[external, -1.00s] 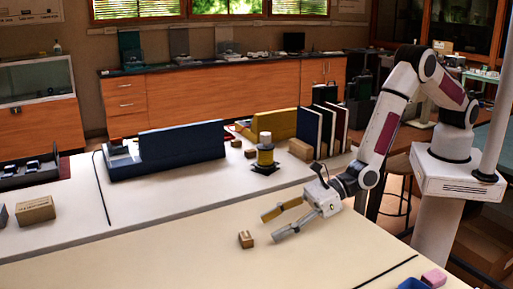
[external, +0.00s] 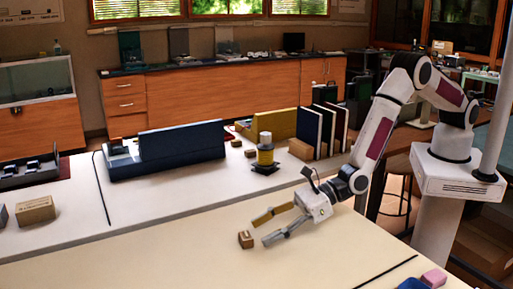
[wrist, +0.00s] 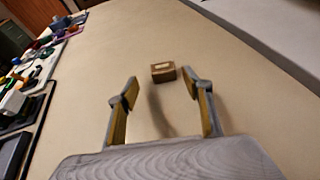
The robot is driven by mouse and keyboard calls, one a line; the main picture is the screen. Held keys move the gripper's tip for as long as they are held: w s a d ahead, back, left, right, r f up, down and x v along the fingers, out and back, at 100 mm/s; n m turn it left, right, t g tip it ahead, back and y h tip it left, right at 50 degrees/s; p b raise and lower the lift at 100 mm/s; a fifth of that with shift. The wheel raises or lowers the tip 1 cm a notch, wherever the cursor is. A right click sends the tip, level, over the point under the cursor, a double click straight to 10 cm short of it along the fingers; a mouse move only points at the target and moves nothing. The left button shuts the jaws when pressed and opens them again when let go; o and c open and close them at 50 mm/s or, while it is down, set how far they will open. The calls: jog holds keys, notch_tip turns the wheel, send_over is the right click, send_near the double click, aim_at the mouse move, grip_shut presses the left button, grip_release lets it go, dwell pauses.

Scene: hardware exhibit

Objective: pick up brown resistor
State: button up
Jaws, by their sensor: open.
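The brown resistor is a small brown block (external: 246,240) with a pale mark, lying on the cream table top. In the wrist view the brown block (wrist: 163,72) sits just ahead of the fingertips, between their lines and nearer the right finger. My gripper (external: 259,229) is open and empty, low over the table, with its fingers pointing at the block. In the wrist view both fingers of my gripper (wrist: 160,84) are spread wide. The block does not appear to be between the fingers.
A cardboard box (external: 35,210) is at the left. A blue bin (external: 412,284) and a pink block (external: 434,278) are at the front right. The table around the brown block is clear.

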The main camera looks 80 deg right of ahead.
aim_at(249, 234)
jog(key=shift+w+a+f, duration=0.2)
jog(key=shift+w+f, duration=0.05)
jog(key=shift+w, duration=0.35)
jog(key=shift+w+a+f, duration=0.15)
jog(key=shift+w+f, duration=0.05)
jog(key=shift+w, duration=0.35)
jog(key=shift+x, duration=1.2)
jog(key=shift+c, duration=0.4)
jog(key=c, duration=1)
